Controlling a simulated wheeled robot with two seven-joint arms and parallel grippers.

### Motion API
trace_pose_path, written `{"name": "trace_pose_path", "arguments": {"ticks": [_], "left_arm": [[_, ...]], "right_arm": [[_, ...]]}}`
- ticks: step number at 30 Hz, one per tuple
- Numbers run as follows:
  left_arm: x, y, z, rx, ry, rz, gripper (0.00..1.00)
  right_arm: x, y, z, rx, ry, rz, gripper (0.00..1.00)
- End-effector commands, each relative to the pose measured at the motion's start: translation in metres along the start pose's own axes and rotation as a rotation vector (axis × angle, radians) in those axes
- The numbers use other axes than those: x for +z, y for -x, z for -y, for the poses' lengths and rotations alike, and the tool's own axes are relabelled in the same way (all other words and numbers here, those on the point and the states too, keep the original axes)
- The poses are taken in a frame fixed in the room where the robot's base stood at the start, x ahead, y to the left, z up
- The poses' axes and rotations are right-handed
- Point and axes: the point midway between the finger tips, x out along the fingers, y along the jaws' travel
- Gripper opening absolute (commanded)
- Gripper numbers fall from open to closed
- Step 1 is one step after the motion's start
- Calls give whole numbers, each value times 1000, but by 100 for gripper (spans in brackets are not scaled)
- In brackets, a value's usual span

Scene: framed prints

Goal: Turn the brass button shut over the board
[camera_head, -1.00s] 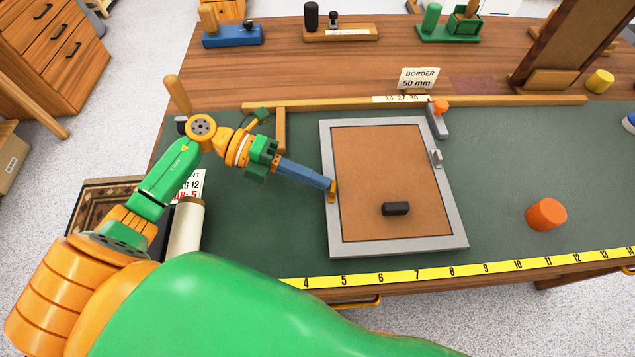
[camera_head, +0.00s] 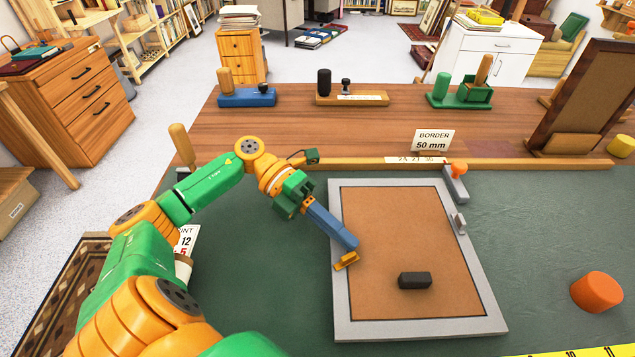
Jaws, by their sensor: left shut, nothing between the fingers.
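A grey frame (camera_head: 418,328) lies flat on the green mat with a brown board (camera_head: 390,220) inside it. The brass button (camera_head: 345,262) is at the frame's left side and lies crosswise, from the frame rail over the board's left edge. My left gripper (camera_head: 351,246), with long blue fingers, is shut and empty, its tips right at the button's far side. I cannot tell whether they touch it. A grey button (camera_head: 459,223) sits on the frame's right side. My right gripper is out of view.
A black block (camera_head: 414,280) lies on the board. An orange-knobbed grey clamp (camera_head: 456,181) stands at the frame's far right corner by a wooden rail (camera_head: 520,162). The mat between is clear.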

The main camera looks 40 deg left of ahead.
Motion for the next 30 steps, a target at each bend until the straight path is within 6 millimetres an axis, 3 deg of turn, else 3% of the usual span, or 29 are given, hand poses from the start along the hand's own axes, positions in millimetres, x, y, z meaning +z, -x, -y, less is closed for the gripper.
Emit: {"name": "trace_pose_path", "arguments": {"ticks": [30], "left_arm": [[4,-9,3,0,0,0,0]], "right_arm": [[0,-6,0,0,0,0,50]]}}
